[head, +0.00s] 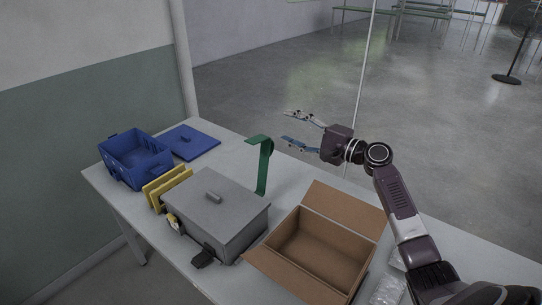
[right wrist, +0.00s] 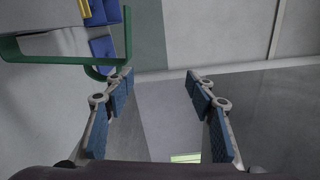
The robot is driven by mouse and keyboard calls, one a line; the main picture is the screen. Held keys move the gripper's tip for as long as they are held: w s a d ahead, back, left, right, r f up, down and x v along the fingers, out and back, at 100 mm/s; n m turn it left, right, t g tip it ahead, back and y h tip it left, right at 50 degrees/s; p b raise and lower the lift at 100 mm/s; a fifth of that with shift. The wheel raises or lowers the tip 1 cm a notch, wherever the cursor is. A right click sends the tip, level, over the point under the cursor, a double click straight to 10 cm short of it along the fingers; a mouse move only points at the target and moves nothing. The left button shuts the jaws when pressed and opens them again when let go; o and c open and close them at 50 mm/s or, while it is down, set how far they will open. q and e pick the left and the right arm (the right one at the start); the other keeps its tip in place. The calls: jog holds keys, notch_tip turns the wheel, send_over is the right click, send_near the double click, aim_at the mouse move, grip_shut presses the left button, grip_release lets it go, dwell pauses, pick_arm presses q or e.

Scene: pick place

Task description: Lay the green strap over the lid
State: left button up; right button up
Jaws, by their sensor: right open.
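The green strap (head: 263,168) rises on the far side of the grey box, its top bent over in a hook shape. It also shows in the right wrist view (right wrist: 60,60), left of the fingers, one end close to the left finger's tip. The grey lid (head: 228,208) with a small handle lies closed on the grey box (head: 238,238); no strap crosses its top. My right gripper (head: 287,127) is open and empty, to the right of and higher in the picture than the strap. It also shows open in the right wrist view (right wrist: 158,78). My left gripper is not in view.
An open cardboard box (head: 285,275) stands right of the grey box. A blue crate (head: 138,165) and a flat blue lid (head: 195,147) are at the far left. Yellow pieces (head: 167,186) stand beside the grey box. A black clasp (head: 202,260) is at its front.

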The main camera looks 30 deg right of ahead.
jog(key=b, duration=0.7)
send_near(271, 152)
jog(key=w+r, duration=0.2)
jog(key=w, duration=0.1)
jog(key=shift+f+x, duration=0.15)
jog(key=shift+x, duration=1.9)
jog(key=shift+f+x, duration=0.1)
jog(key=shift+x, duration=1.9)
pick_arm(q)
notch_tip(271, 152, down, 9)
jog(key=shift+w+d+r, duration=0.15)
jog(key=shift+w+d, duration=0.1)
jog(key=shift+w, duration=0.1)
pick_arm(e)
jog(key=shift+a, duration=0.1)
